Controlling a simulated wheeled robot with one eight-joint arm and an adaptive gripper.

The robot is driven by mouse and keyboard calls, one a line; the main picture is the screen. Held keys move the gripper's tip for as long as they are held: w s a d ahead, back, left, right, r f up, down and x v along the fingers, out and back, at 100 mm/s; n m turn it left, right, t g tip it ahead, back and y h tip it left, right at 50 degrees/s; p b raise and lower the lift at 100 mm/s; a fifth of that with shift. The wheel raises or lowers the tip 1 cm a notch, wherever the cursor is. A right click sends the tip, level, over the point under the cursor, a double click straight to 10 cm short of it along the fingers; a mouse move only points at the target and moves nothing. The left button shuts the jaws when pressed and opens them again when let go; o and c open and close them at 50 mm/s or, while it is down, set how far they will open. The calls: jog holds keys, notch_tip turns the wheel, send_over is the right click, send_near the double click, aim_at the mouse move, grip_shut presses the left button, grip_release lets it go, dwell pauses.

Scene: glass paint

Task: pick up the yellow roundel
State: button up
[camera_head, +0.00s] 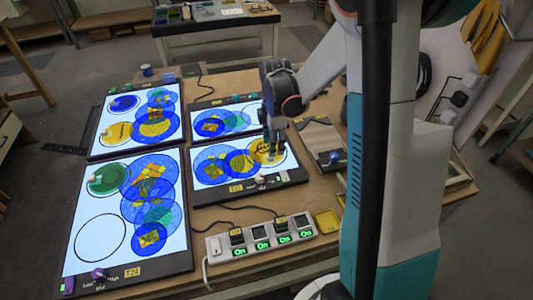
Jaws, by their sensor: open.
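A plain yellow roundel (116,134) lies at the left of the upper-left light panel (107,117). Another yellow roundel (262,158) lies in a drawn circle at the right of the lower-right light panel (212,190). My gripper (273,150) points down over this second roundel and hides part of it. The fingers are open, with nothing seen between them. Whether they touch the glass I cannot tell.
Overlapping blue discs with yellow patterns cover parts of the panels. A green roundel (108,179) and an empty drawn circle (99,239) are on the lower-left panel. A power strip (262,237) stands in front. A yellow tray (327,221) is beside it.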

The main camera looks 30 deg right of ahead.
aim_at(266, 149)
jog(key=shift+w+a+f+b, duration=0.1)
jog(key=shift+f+b, duration=0.4)
jog(key=shift+f, duration=0.85)
jog(key=shift+w+a+f+b, duration=0.1)
jog(key=shift+f+b, duration=0.4)
jog(key=shift+f, duration=0.8)
grip_shut()
